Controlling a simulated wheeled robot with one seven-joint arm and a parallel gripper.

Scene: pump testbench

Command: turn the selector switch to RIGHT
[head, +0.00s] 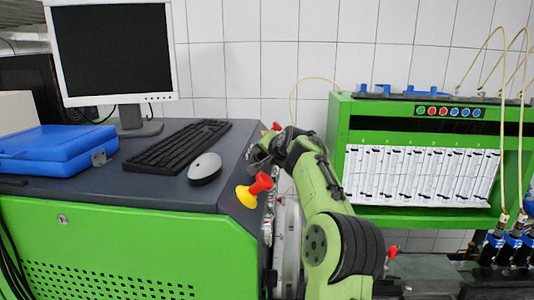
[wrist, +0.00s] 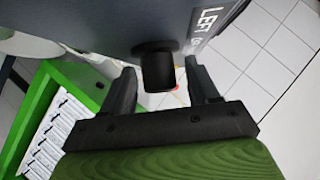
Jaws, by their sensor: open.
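The selector switch (wrist: 155,66) is a black knob on the dark panel in the wrist view. A white label (wrist: 211,22) beside it reads "LEFT 0", cut off by the picture edge; no RIGHT mark shows. My gripper (wrist: 160,78) is open, with one black finger on each side of the knob. The knob lies between the fingers; whether they touch it I cannot tell. In the head view my gripper (head: 263,148) is at the right side of the green console, and the switch is hidden there.
A red and yellow emergency stop (head: 254,190) sticks out near my arm. A red part (head: 276,126) shows just behind my gripper. A keyboard (head: 178,145) and mouse (head: 205,168) lie on the console top. A green rack (head: 338,150) stands to the right.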

